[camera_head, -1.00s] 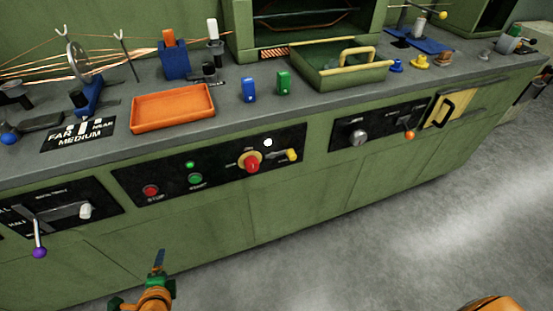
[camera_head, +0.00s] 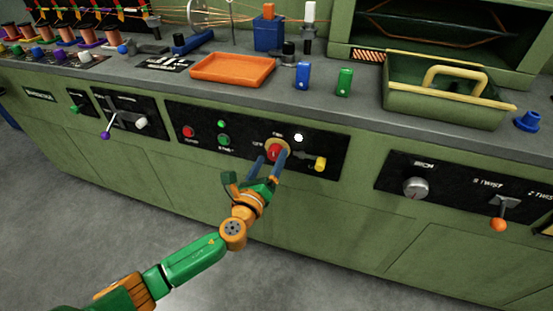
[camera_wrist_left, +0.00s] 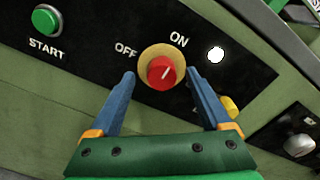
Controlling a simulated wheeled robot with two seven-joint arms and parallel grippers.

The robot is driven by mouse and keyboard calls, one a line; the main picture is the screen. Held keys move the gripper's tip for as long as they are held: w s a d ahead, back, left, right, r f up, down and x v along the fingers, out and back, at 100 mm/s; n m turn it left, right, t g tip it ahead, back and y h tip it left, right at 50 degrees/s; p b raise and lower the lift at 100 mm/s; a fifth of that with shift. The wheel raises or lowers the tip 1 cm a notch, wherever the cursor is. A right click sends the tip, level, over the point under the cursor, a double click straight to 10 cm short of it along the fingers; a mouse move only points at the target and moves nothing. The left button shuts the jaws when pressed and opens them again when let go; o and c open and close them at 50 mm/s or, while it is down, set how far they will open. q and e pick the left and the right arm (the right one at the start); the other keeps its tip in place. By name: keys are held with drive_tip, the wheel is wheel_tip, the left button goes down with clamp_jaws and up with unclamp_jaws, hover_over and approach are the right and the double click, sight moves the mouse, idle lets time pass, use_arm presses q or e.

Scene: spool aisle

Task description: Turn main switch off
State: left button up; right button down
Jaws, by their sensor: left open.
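The main switch is a red knob on a yellow round plate (camera_head: 277,151) on the black front panel, labelled OFF and ON. In the left wrist view the red knob (camera_wrist_left: 161,73) shows a pale mark pointing up and right, toward ON. My left gripper (camera_head: 268,162) is open in front of the switch. In the left wrist view its two blue fingers (camera_wrist_left: 164,78) stand apart, one at each lower side of the knob. I cannot tell whether either finger touches it. My right gripper is not in view.
A white lamp (camera_wrist_left: 215,54) sits right of the switch, and a yellow lever (camera_head: 320,163) is close by on the right. A green START button (camera_head: 223,140) and a red button (camera_head: 188,132) are to the left. The orange tray (camera_head: 232,68) lies on the counter above.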

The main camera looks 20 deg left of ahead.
use_arm(q)
drive_tip(key=shift+w+d, duration=0.1)
drive_tip(key=shift+w, duration=0.55)
drive_tip(key=shift+w+d, duration=0.1)
drive_tip(key=shift+w, duration=0.15)
clamp_jaws()
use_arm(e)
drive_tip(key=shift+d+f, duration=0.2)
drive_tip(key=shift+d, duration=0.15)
